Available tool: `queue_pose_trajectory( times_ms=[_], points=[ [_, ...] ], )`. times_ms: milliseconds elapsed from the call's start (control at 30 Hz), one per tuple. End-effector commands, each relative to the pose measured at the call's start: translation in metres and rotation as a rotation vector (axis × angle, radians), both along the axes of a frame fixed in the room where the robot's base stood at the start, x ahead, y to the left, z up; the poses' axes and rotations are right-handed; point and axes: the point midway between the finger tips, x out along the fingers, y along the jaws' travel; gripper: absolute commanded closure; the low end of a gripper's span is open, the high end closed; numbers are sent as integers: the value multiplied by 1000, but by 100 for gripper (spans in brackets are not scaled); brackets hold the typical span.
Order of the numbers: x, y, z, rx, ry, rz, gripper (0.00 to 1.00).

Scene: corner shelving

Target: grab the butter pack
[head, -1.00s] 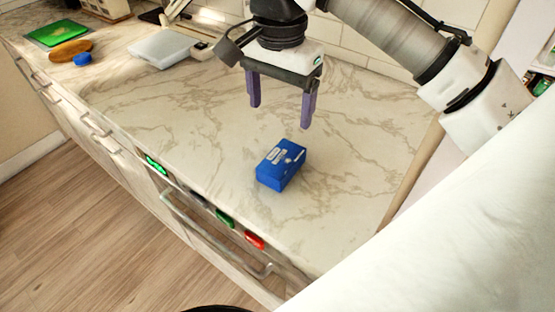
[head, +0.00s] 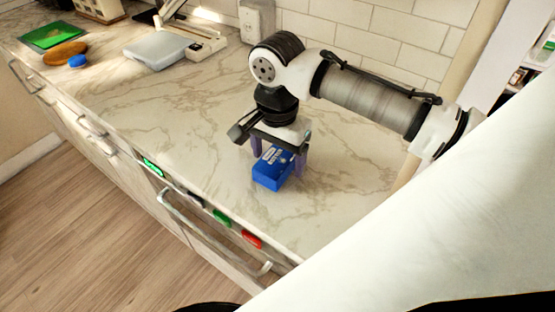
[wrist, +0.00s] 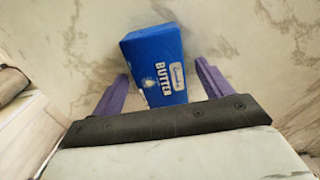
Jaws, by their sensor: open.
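The butter pack (head: 272,170) is a blue box with white lettering lying on the marble counter. In the wrist view the butter pack (wrist: 157,62) shows its "BUTTER" label and sits between the two purple fingers, near their tips. My gripper (head: 281,165) is lowered over the pack from above, open, with a finger on either side. In the wrist view my gripper (wrist: 161,80) has a visible gap beside the right finger; the left finger is close to the pack's side. The pack's rear part is partly hidden by my gripper in the head view.
The marble counter (head: 180,115) around the pack is clear. A grey-white box (head: 157,47), a blue item (head: 77,61), a brown oval board (head: 63,53) and a green item (head: 52,35) are at the far left. Drawer handles (head: 215,232) line the front edge. A tiled wall stands behind.

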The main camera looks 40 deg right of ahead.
Motion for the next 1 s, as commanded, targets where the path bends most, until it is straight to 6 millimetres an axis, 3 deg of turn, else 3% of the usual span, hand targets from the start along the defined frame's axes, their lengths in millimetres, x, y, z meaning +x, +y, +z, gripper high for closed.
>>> queue_pose_trajectory(
  times_ms=[333,733,1000],
  points=[
    [0,0,-11,0,0,0,22],
    [0,0,-10,0,0,0,74],
    [0,0,-8,-1,-1,0,77]
  ],
)
